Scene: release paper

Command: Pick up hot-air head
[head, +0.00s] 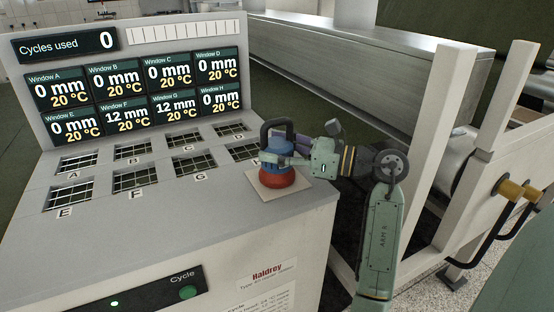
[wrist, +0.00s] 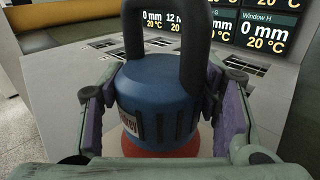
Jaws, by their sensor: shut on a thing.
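The hot-air head (head: 276,173) is a blue body with a red base and a black loop handle on top. It stands upright on a pale square pad (head: 299,187) at the right end of the grey console top. My gripper (head: 276,158) reaches in from the right and is shut on it. In the wrist view the blue body (wrist: 157,100) fills the space between the purple-padded fingers (wrist: 160,115), one at each side. Its handle rises in front of the camera, and the red base shows below. I cannot tell whether the base touches the pad.
Windows with grids, labelled A to H, lie in the console top (head: 190,200) to the left. A display panel (head: 130,75) stands behind them, with Windows F and G at 12 mm. A white frame post (head: 448,150) and a long metal housing (head: 370,75) stand to the right.

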